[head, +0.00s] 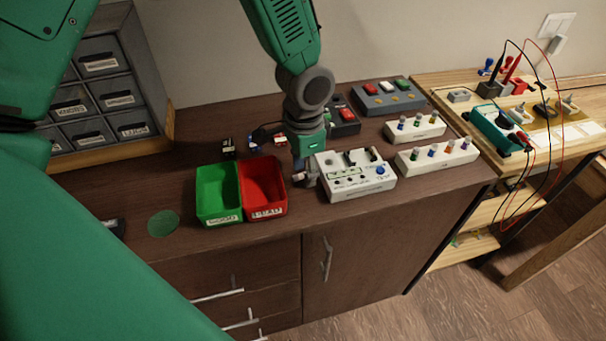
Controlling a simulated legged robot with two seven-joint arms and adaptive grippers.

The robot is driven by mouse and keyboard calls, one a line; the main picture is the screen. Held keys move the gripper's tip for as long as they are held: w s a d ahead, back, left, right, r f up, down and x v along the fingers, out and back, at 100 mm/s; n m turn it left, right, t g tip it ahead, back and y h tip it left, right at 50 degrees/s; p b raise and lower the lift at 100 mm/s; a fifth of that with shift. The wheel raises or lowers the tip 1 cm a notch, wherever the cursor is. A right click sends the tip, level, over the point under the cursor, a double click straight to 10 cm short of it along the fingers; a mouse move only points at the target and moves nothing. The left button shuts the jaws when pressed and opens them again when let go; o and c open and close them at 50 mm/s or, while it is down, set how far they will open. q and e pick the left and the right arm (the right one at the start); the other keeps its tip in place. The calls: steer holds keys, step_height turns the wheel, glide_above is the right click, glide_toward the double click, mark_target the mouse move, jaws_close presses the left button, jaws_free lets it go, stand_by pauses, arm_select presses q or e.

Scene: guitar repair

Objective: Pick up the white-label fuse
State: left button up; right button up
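My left gripper (305,172) points down over the brown cabinet top, between the red bin and the white test box (357,187). Its fingers are small and dark here, and I cannot tell whether they are open or shut. A small pale spot shows by the fingertips; I cannot tell what it is. I cannot make out a white-label fuse for certain. Small dark items, one with a pale mark (228,147), lie behind the bins, partly near the gripper. My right gripper is not in view.
A green bin (218,216) and a red bin (264,213) stand left of the gripper. White racks (437,163) with coloured caps and a grey box (387,103) stand to the right. A drawer unit (106,66) is at back left. A green disc (163,223) lies on the cabinet.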

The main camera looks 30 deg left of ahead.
mark_target(304, 172)
arm_select(q)
steer(key=shift+d, duration=0.4)
steer(key=shift+d+r, duration=0.1)
steer(key=shift+c, duration=0.8)
steer(key=c, duration=0.7)
steer(key=shift+s+a, duration=0.1)
steer(key=shift+a, duration=0.6)
jaws_close()
steer(key=r, duration=0.6)
steer(key=r+p, duration=0.1)
steer(key=r, duration=0.2)
steer(key=shift+d, duration=0.3)
steer(key=shift+a+r, duration=0.15)
steer(key=shift+r, duration=0.25)
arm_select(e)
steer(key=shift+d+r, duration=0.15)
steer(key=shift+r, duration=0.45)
